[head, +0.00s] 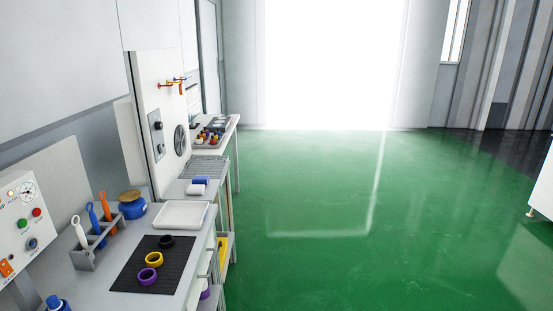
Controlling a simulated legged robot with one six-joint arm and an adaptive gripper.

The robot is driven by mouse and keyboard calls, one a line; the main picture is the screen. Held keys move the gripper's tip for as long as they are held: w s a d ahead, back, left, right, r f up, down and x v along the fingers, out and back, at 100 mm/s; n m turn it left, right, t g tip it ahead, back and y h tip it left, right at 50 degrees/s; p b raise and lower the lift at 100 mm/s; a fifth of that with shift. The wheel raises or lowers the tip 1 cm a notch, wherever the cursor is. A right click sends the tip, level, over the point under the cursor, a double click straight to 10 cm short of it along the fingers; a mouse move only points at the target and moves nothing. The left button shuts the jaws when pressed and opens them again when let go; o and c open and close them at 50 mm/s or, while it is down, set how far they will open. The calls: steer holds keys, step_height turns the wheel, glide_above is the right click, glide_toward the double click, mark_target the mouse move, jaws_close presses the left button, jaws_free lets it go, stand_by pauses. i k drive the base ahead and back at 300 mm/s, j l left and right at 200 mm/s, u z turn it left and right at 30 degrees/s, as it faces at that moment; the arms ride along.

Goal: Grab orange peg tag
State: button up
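A small orange tag (181,89) hangs on the upright pale board (148,105) at the left, below a short row of small coloured pegs (168,84). My gripper and arm are not in view.
A grey bench (110,292) runs along the left wall. On it are a tool rack (85,258), a black mat (138,283) with several rings, a white tray (181,216) and a blue jar (132,208). The green floor (330,220) to the right is clear.

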mark_target(181, 88)
steer(key=i+l+z, duration=0.1)
steer(key=i, duration=0.2)
steer(key=i+l+z, duration=0.15)
steer(key=i+u, duration=0.2)
steer(key=i, duration=1.25)
steer(key=i+l+u, duration=0.15)
steer(key=i, duration=1.25)
steer(key=i+u, duration=0.5)
steer(key=i+l+u, duration=0.3)
steer(key=i+u, duration=0.35)
steer(key=u, duration=0.25)
steer(key=i+u, duration=0.2)
steer(key=u, duration=0.15)
steer(key=i+u, duration=0.15)
steer(key=u, duration=0.25)
steer(key=i+l+u, duration=0.1)
steer(key=u, duration=0.25)
